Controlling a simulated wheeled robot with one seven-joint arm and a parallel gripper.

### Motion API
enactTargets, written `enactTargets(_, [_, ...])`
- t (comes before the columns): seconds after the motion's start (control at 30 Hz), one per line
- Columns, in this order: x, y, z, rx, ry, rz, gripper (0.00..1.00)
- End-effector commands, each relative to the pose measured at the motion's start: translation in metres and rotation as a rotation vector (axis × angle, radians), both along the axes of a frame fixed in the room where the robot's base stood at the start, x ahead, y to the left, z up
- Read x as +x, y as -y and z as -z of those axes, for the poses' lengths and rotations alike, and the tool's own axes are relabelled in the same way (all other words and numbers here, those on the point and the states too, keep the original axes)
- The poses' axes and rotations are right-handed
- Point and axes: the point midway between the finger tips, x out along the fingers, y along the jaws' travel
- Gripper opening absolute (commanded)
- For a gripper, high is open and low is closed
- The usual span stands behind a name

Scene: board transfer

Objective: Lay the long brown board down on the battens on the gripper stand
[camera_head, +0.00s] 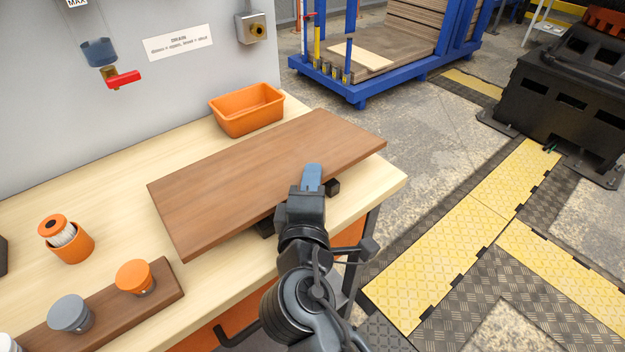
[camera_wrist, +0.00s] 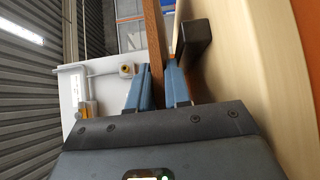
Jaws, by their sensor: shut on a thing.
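The long brown board (camera_head: 265,175) is above the pale wooden bench top, roughly level, slanting from lower left to upper right. My gripper (camera_head: 312,178) is shut on its front long edge, right of the middle. In the wrist view the board (camera_wrist: 153,35) runs edge-on between the blue fingers of my gripper (camera_wrist: 157,75). A dark batten (camera_head: 333,187) sticks out under the front edge, right of my gripper; it also shows in the wrist view (camera_wrist: 193,42), where a narrow gap separates it from the board. Another dark end (camera_head: 264,229) shows left of my gripper. The board hides the rest.
An orange bin (camera_head: 247,109) stands close behind the board. A grey panel with a red-handled valve (camera_head: 123,79) rises behind the bench.

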Motion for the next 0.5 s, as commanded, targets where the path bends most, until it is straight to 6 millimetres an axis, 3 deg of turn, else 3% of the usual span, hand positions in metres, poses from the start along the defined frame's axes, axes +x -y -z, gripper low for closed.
enactTargets(0.2, [0.0002, -0.0002, 0.0019, 0.002, 0.003, -0.001, 0.00])
enactTargets(0.23, [0.0001, -0.0002, 0.0018, 0.002, 0.003, -0.001, 0.19])
enactTargets(0.5, [0.0001, -0.0002, 0.0017, 0.001, 0.002, 0.000, 0.44])
